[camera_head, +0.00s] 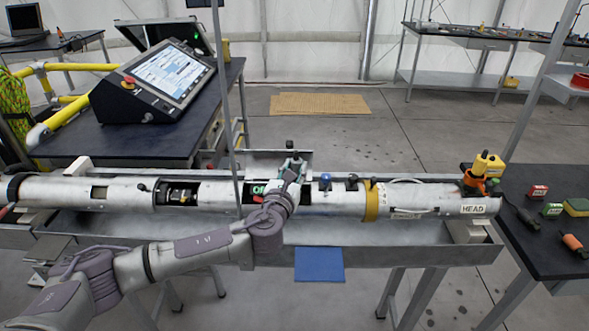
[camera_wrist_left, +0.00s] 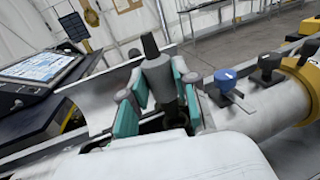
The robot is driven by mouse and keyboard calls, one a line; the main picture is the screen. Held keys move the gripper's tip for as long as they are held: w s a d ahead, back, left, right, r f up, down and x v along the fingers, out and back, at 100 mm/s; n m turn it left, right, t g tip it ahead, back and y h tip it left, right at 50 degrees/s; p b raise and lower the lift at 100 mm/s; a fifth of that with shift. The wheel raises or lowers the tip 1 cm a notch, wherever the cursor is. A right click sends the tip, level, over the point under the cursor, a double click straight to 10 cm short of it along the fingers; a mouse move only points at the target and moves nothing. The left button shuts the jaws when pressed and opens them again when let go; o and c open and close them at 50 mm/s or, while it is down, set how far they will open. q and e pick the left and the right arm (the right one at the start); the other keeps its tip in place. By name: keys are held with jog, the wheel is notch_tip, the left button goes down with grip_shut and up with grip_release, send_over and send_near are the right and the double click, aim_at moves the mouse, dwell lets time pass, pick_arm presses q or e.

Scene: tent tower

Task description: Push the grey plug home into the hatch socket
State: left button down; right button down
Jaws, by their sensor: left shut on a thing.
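The grey plug (camera_wrist_left: 159,72) stands between the teal-padded fingers of my left gripper (camera_wrist_left: 160,98) in the left wrist view, with its dark narrow end upward. The gripper is shut on it. In the head view my left gripper (camera_head: 293,170) is over the middle of the long silver tube (camera_head: 120,194), beside a dark hatch opening (camera_head: 253,198) with a green label. The dark opening also shows below the fingers in the left wrist view (camera_wrist_left: 172,126). The socket and the plug's lower end are hidden, so I cannot tell how deep it sits. My right gripper is out of view.
A blue knob (camera_head: 326,178) and a black knob (camera_head: 352,179) stand on the tube right of the gripper, then a yellow band (camera_head: 371,200). The tube lies over a grey metal trough (camera_head: 400,238). A tilted screen console (camera_head: 160,80) stands on the table behind left.

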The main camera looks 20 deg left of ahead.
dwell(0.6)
pick_arm(q)
jog(key=shift+f+b, duration=0.8)
jog(key=shift+f, duration=0.65)
jog(key=c, duration=0.8)
grip_release()
jog(key=s, duration=1.2)
jog(key=shift+d, duration=0.15)
jog(key=shift+f, duration=0.1)
